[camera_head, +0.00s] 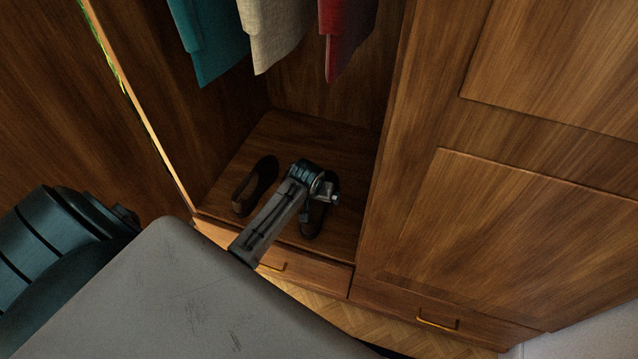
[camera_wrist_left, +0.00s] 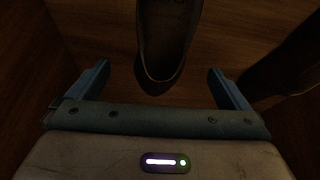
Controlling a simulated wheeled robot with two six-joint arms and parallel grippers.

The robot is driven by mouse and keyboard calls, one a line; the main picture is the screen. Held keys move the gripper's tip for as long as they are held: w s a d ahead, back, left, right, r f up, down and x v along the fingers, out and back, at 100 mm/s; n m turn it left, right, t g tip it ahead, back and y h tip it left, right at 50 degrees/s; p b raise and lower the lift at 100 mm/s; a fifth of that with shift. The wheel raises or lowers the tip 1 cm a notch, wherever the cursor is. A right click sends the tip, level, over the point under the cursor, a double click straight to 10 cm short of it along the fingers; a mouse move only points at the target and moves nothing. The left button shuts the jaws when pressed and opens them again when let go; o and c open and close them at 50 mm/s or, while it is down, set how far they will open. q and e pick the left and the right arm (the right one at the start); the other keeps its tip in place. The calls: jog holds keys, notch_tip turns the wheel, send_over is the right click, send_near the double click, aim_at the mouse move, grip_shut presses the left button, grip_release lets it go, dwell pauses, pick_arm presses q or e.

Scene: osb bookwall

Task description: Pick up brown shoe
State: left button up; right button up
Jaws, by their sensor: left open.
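A dark brown shoe (camera_head: 313,222) lies on the wardrobe floor, partly hidden by my left gripper (camera_head: 318,200) in the head view. A second dark brown shoe (camera_head: 254,186) lies to its left. In the left wrist view, my left gripper (camera_wrist_left: 159,70) is open, its two fingers wide apart. One shoe (camera_wrist_left: 160,80) shows between and beyond the fingers, with its rounded end towards the gripper and clear space on both sides. I see no contact with it. My right gripper is not in view.
The shoes lie on the floor of an open wooden wardrobe (camera_head: 283,133). Teal (camera_head: 208,45), beige (camera_head: 268,30) and red (camera_head: 343,38) garments hang above. A drawer handle (camera_head: 437,321) projects at the lower right. A dark shape (camera_wrist_left: 292,60) stands at the wrist view's right, unclear.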

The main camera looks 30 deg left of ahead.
aim_at(319, 202)
pick_arm(q)
jog(key=b+x, duration=0.1)
jog(key=x, duration=0.7)
jog(key=shift+a+b, duration=0.25)
jog(key=shift+b, duration=0.15)
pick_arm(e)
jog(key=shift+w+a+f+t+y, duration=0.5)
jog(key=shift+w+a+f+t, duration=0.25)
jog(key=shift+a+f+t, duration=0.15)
pick_arm(q)
jog(key=shift+c, duration=0.2)
jog(key=c, duration=1.1)
jog(key=shift+r, duration=0.1)
jog(key=shift+c, duration=0.8)
jog(key=shift+r, duration=0.1)
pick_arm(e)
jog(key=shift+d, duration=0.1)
